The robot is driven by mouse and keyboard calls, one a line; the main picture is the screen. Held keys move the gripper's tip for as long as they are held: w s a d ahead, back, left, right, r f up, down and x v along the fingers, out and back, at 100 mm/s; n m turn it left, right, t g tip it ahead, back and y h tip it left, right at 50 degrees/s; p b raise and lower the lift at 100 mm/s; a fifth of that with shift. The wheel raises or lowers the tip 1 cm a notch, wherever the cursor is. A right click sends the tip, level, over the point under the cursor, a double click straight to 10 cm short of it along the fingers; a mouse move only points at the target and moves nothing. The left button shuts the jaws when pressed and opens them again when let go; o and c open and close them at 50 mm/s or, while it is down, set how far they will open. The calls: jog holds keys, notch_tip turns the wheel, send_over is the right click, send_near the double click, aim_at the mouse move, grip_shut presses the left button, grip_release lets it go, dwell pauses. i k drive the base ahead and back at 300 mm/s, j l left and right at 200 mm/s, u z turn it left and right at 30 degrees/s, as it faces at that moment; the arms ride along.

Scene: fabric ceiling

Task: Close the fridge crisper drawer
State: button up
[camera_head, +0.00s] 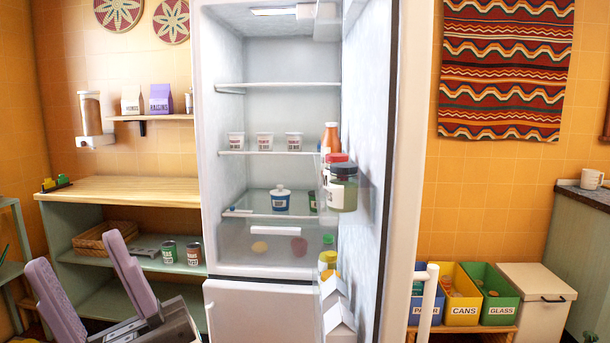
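The fridge (395,120) stands open in the middle of the camera_head view, its door swung out on the right. The translucent crisper drawer (225,243) is at the bottom of its upper compartment, with a pale handle strip (276,231). A yellowish item (260,247) and a reddish item (299,246) show inside it. I cannot tell how far the drawer is pulled out. My gripper (75,252) is at the lower left, its two mauve fingers spread wide with nothing between them. It is left of the drawer and apart from it.
The door shelves hold several bottles, jars and cartons (343,188), close to the drawer's right side. A wooden-topped shelf unit (125,188) with a basket and cans stands left of the fridge. Recycling bins (461,312) stand at the right.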

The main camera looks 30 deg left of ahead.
aim_at(281, 231)
jog(key=i+l+u, duration=0.1)
jog(key=u, duration=1.1)
jog(key=i+l, duration=0.1)
jog(key=l, duration=0.55)
jog(key=i+l, duration=0.1)
jog(key=l, duration=0.5)
jog(key=i+l+u, duration=0.1)
jog(key=l, duration=0.55)
